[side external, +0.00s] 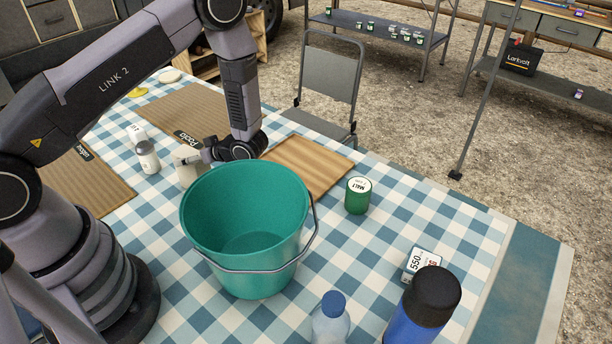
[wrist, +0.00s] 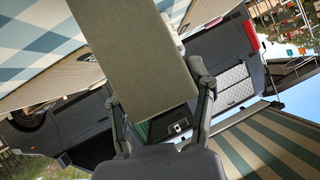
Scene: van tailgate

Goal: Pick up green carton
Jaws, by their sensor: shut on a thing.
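My gripper (side external: 200,152) is behind the teal bucket, turned sideways to the left and low over the table. It is shut on a plain box-shaped carton (side external: 187,168), which looks cream in the side view, its lower part hidden by the bucket. In the wrist view the carton (wrist: 145,60) is dull olive-grey, long and flat-faced, between the two fingers of my gripper (wrist: 157,88). I cannot tell whether it touches the table. No other green carton is plain to see; a round green MALT tin (side external: 358,196) stands right of the bucket.
The teal bucket (side external: 250,275) stands close in front of my gripper, its wire handle lowered. White bottles (side external: 147,157) stand to the left. Brown mats and a wooden board (side external: 310,167) lie around. A blue flask (side external: 425,310), a clear bottle (side external: 331,322) and a small box (side external: 421,263) stand front right.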

